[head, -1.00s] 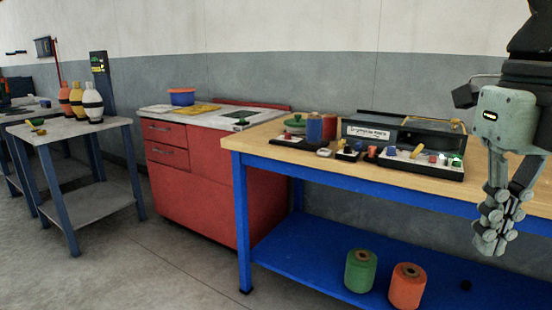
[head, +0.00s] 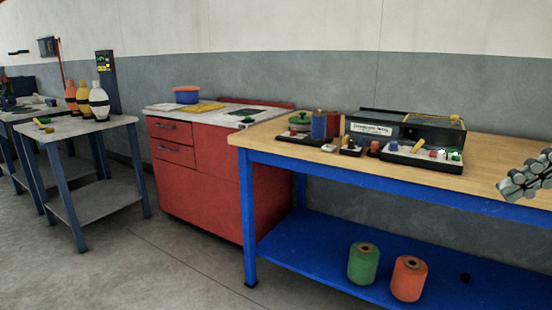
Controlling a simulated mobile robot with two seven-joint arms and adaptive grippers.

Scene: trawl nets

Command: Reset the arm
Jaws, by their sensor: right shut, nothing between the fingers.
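My right gripper (head: 518,184) shows at the right edge of the head view, in front of the right end of the wooden-topped blue workbench (head: 490,160). Its fingers are shut with nothing between them, and they point left and downward. The rest of the right arm is cut off by the picture edge. My left gripper is not in view.
The bench holds a black device (head: 432,130), a white-topped tray (head: 420,158) and spools (head: 325,125). A green spool (head: 363,264) and an orange spool (head: 409,279) stand on its lower shelf. A red cabinet (head: 215,180) and grey table (head: 75,128) stand left. The floor in front is clear.

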